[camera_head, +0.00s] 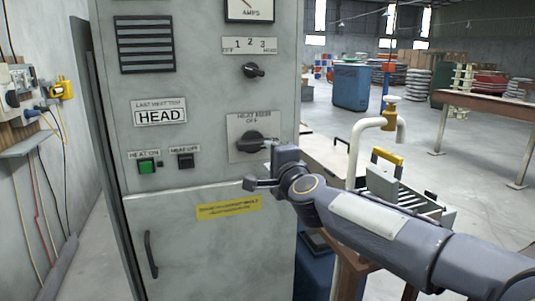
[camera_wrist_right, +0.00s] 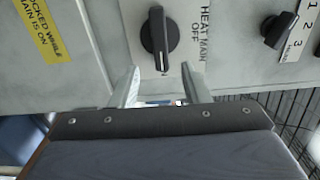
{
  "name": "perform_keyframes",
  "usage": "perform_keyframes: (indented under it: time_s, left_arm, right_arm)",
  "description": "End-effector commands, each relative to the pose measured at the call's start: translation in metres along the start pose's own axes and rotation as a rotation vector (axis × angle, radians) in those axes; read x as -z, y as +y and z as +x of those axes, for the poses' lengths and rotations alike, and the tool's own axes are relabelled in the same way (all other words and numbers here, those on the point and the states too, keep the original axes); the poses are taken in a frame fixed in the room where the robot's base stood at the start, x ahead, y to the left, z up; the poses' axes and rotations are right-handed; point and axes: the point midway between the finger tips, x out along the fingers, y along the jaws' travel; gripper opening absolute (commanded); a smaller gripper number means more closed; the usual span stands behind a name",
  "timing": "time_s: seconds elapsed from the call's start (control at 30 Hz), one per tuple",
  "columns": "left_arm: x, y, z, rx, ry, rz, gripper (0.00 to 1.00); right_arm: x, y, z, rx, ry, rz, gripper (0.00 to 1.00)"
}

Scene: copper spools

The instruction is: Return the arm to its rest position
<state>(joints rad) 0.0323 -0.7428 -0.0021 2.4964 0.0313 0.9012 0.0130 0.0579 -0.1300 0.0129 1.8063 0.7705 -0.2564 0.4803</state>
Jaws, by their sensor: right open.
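My right arm (camera_head: 385,226) reaches in from the lower right towards the grey cabinet. My right gripper (camera_head: 272,146) is beside the black heat main knob (camera_head: 250,142) on the cabinet front. In the right wrist view the two fingers of the gripper (camera_wrist_right: 161,70) are apart with nothing between them. The knob (camera_wrist_right: 157,38) is just beyond the fingertips, and I see no contact with it. The plate beside it reads "HEAT MAIN" and "OFF". My left arm and gripper are not in view.
The cabinet (camera_head: 205,260) also carries a 1-2-3 selector (camera_head: 254,70), a lit green button (camera_head: 146,167), a black switch (camera_head: 185,160) and a door handle (camera_head: 151,254). A cream pipe (camera_head: 355,155) and an open metal box (camera_head: 435,215) stand close to my right arm.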

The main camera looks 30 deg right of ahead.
Motion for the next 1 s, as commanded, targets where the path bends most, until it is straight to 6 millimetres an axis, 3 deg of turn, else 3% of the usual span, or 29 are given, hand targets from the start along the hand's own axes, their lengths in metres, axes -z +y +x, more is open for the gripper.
perform_keyframes:
  time_s: [0.47, 0.57, 0.67, 0.77, 0.9, 1.0]
  left_arm:
    - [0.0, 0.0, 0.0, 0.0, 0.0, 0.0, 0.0]
    - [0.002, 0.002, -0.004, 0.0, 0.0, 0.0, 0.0]
    - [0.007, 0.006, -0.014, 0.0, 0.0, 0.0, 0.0]
    - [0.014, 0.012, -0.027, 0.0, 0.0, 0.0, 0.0]
    - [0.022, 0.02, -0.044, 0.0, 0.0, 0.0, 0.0]
    - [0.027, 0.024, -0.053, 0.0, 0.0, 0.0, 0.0]
  right_arm:
    - [0.0, 0.0, -0.001, 0.0, -0.001, -0.001, 0.42]
    - [-0.006, -0.001, -0.008, -0.011, -0.035, -0.037, 0.42]
    - [-0.028, 0.004, -0.035, -0.058, -0.156, -0.166, 0.42]
    - [-0.059, 0.028, -0.083, -0.142, -0.35, -0.376, 0.42]
    - [-0.088, 0.084, -0.168, -0.285, -0.641, -0.69, 0.42]
    - [-0.093, 0.124, -0.224, -0.382, -0.819, -0.873, 0.42]
